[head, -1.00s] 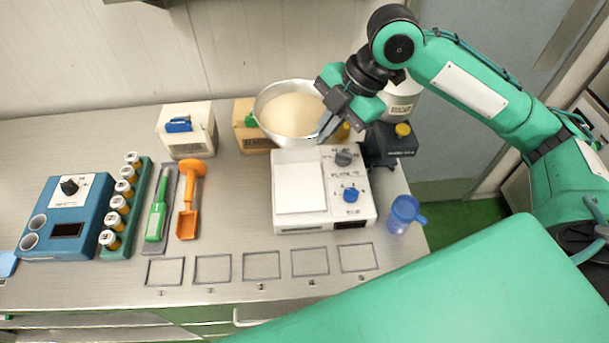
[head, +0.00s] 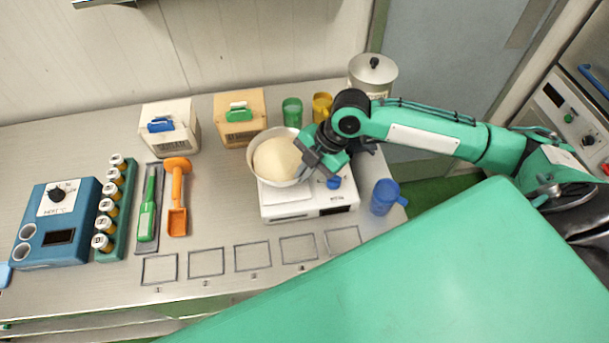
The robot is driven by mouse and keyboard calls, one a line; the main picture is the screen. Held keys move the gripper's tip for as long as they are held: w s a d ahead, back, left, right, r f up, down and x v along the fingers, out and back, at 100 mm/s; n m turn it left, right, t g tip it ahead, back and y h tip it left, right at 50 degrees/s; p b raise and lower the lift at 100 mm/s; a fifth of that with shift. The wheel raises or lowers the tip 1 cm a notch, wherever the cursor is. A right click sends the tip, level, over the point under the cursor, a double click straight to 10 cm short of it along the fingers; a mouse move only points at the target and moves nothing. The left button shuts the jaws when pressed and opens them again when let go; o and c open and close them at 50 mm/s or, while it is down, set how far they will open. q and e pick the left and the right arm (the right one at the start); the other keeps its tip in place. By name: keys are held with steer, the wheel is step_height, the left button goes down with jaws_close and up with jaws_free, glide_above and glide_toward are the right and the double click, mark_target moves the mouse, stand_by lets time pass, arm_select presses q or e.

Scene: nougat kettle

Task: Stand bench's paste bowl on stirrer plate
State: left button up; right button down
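The paste bowl (head: 276,160) is a pale metal bowl filled with cream paste. It is over the white stirrer plate (head: 308,210), covering its rear left part; I cannot tell whether it touches the top or hovers just above. My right gripper (head: 318,167) is at the bowl's right rim and appears shut on it, though the fingertips are partly hidden. The stirrer's blue knob (head: 334,183) shows just right of the gripper. My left gripper is not in view.
Behind stand a wooden box (head: 240,119), a white box (head: 171,128), green cup (head: 292,112), yellow cup (head: 322,106) and lidded pot (head: 372,75). A blue mug (head: 384,197) is close right of the stirrer. Outlined squares (head: 253,257) in front are empty.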

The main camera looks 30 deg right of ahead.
step_height(320, 180, down, 2)
steer(key=shift+f+p, duration=0.15)
steer(key=shift+p, duration=0.15)
steer(key=shift+f, duration=0.2)
steer(key=shift+f, duration=0.1)
steer(key=c, duration=1.6)
jaws_free()
steer(key=shift+c, duration=0.2)
steer(key=b+v, duration=0.4)
steer(key=v, duration=0.8)
